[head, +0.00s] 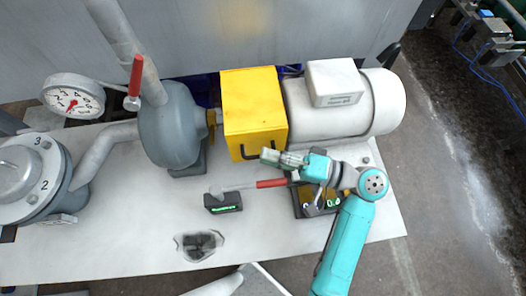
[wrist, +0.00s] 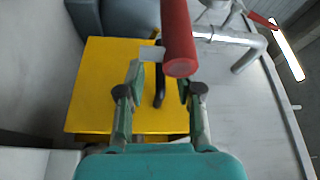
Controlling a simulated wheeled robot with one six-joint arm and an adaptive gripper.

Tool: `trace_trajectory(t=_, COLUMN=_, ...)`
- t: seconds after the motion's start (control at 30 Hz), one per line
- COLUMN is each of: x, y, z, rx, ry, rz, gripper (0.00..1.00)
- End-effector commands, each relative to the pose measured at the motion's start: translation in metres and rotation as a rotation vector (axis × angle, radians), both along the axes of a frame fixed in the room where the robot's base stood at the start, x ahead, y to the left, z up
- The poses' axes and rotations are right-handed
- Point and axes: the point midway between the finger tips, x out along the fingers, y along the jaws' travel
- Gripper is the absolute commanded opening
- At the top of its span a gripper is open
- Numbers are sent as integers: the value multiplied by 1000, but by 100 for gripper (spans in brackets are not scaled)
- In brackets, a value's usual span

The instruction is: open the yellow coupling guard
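The yellow coupling guard (head: 252,98) is a box between the grey pump and the white motor, and it looks closed. Its black handle (head: 243,154) is on the front face. My gripper (head: 268,158) is at the right part of this handle. In the wrist view the guard (wrist: 100,85) lies ahead, and the black handle (wrist: 160,92) shows between my two fingers (wrist: 160,82). The fingers are apart, with gaps visible beside the handle. Contact with the handle cannot be told.
The pump (head: 170,125) is left of the guard and the motor (head: 335,105) right. A red upright lever (head: 136,78) stands near the gauge (head: 73,98).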

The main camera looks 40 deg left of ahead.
Motion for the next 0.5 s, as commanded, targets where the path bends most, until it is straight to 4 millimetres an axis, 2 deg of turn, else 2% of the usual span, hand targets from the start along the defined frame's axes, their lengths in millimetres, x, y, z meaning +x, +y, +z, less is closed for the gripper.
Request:
trace_trajectory(t=0.2, x=-9, y=16, z=1, rx=-1, ry=-1, rz=1, gripper=35)
trace_trajectory(t=0.5, x=-10, y=18, z=1, rx=-1, ry=0, rz=0, gripper=35)
